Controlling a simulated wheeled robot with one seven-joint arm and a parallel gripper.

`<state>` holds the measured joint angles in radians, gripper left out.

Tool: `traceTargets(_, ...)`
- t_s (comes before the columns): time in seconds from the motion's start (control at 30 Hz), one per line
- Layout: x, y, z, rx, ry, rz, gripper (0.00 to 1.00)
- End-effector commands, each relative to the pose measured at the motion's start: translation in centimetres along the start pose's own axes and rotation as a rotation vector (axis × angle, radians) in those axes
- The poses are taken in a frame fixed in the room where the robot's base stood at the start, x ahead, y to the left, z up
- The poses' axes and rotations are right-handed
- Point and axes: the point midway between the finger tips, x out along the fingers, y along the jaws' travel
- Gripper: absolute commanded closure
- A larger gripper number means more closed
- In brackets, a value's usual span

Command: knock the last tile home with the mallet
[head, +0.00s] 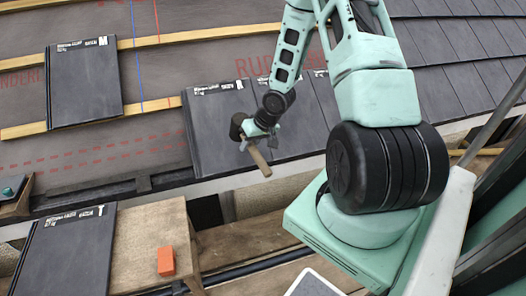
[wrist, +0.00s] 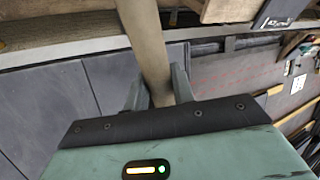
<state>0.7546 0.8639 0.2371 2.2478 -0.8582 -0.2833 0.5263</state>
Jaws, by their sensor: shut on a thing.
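My gripper (head: 257,137) is shut on the mallet's wooden handle (head: 259,161). The dark mallet head (head: 237,125) shows on the far side of the gripper, over the left end tile (head: 207,150) of the lower row. I cannot tell whether the head touches that tile. The end tile is dark grey, with white print along its top edge, and lies beside the other tiles of the row. In the wrist view, the handle (wrist: 148,45) runs up between the fingers (wrist: 157,88); the mallet head is hidden there.
A loose tile (head: 84,85) rests on the wooden battens (head: 155,110) at the upper left. Bare underlay (head: 120,160) lies left of the end tile.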

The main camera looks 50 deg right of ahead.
Motion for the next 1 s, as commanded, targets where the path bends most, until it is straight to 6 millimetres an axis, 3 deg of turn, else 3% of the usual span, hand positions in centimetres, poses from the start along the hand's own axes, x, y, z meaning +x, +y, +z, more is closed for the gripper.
traceTargets(0.03, 1.1, 2.6, -0.1, 0.036, 0.028, 0.037, 1.00)
traceTargets(0.1, 1.1, 5.1, -0.5, 0.082, 0.057, 0.079, 1.00)
traceTargets(0.3, 0.6, 9.5, -1.1, 0.165, 0.109, 0.152, 1.00)
traceTargets(0.53, 1.0, 10.7, -1.4, 0.183, 0.120, 0.166, 1.00)
traceTargets(1.0, 5.2, 12.6, -2.2, 0.182, 0.119, 0.165, 1.00)
